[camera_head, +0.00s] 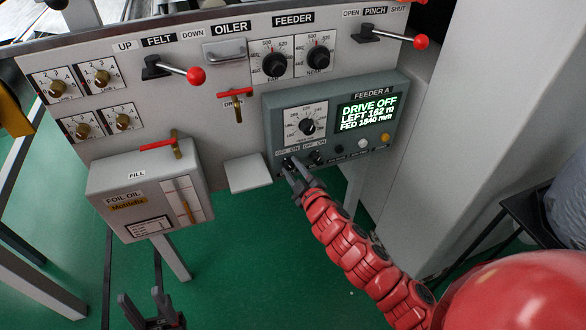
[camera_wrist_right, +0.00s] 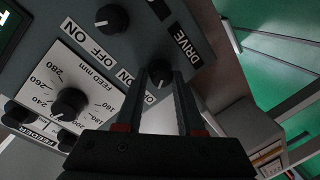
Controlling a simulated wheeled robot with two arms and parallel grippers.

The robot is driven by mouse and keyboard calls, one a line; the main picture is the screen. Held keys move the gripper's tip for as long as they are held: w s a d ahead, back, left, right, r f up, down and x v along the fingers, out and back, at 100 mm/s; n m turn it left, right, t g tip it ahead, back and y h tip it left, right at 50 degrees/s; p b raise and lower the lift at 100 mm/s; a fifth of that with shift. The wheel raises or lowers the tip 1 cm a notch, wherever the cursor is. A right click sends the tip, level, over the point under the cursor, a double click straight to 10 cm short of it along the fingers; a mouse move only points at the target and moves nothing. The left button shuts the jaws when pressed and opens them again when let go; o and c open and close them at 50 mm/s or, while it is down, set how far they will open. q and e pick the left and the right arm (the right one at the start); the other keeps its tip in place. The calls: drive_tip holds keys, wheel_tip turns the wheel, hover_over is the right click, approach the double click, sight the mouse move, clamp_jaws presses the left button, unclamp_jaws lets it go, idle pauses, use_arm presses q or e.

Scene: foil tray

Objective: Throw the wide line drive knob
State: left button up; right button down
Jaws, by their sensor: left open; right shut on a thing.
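The grey-green FEEDER A box (camera_head: 388,88) hangs on the machine panel. Its lit display (camera_head: 367,111) reads DRIVE OFF, LEFT 162 m, FED 1640 mm. A small black drive knob (camera_head: 287,162) with OFF and ON labels is at the box's lower left; in the right wrist view this knob (camera_wrist_right: 160,72) lies between the fingertips beside a DRIVE label. My right gripper (camera_head: 291,168) is shut on it, and the fingers hide part of it. My left gripper (camera_head: 151,309) is open and empty, low at the left, away from the panel.
Another OFF/ON knob (camera_head: 317,157) sits close to the right of the gripped one. A feed dial (camera_head: 307,126) is above. Red-handled levers (camera_head: 196,76) are on the panel, and the foil oil box (camera_head: 150,196) juts out at lower left.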

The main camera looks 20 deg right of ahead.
drive_tip(key=c, duration=0.5)
unclamp_jaws()
drive_tip(key=shift+s+d+r+p, duration=0.35)
drive_tip(key=shift+s+p, duration=0.5)
drive_tip(key=shift+s, duration=2)
drive_tip(key=shift+s+d+r+p, duration=0.3)
drive_tip(key=shift+s+p, duration=0.6)
drive_tip(key=shift+s, duration=2)
drive_tip(key=shift+s+d+r+p, duration=0.3)
drive_tip(key=shift+s+p, duration=0.55)
drive_tip(key=shift+s, duration=2)
drive_tip(key=shift+r, duration=0.15)
